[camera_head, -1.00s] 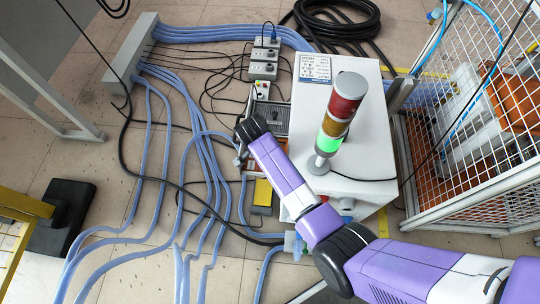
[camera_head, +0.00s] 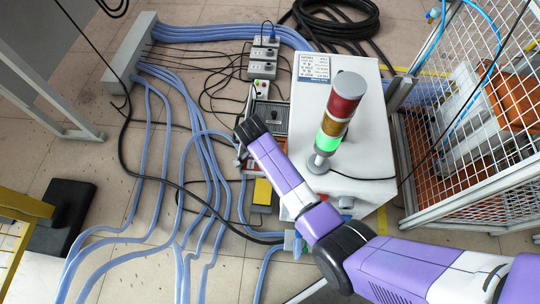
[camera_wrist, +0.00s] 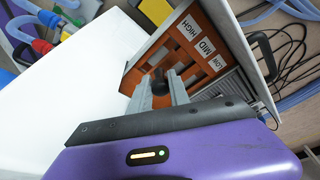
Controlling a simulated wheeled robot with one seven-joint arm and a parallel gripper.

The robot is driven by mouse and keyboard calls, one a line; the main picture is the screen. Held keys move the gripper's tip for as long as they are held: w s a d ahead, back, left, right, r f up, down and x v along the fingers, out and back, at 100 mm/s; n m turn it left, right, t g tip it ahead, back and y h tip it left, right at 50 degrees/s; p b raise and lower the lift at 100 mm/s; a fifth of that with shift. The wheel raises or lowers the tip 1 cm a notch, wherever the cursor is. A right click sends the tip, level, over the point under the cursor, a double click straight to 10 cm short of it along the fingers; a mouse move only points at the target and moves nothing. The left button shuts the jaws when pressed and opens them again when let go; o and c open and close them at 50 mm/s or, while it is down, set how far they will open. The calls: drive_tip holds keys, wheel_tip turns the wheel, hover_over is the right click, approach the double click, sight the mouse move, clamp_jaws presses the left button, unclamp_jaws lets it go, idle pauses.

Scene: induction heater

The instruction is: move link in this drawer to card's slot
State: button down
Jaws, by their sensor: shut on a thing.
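My gripper (camera_wrist: 160,88) is shut on a dark round knob (camera_wrist: 159,80), the link, which stands at the panel's lower left part in this view. The two grey fingers lie on either side of it. Which slot the link sits in is hidden by the knob and fingers.
A white cabinet (camera_head: 352,120) carries a red, amber and green signal tower (camera_head: 336,118), green lit, close to my arm. Blue hoses (camera_head: 200,160) and black cables run over the floor at left. A wire-mesh cage (camera_head: 450,150) stands at right.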

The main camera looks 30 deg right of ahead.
idle(0.3)
drive_tip(key=shift+f+b, duration=0.5)
drive_tip(key=shift+f, duration=0.25)
drive_tip(key=shift+f, duration=0.15)
drive_tip(key=shift+f+b, duration=0.45)
drive_tip(key=shift+f, duration=0.15)
drive_tip(key=shift+f, duration=0.2)
idle(0.3)
drive_tip(key=shift+f, duration=0.3)
drive_tip(key=c, duration=0.7)
unclamp_jaws()
drive_tip(key=shift+o, duration=0.2)
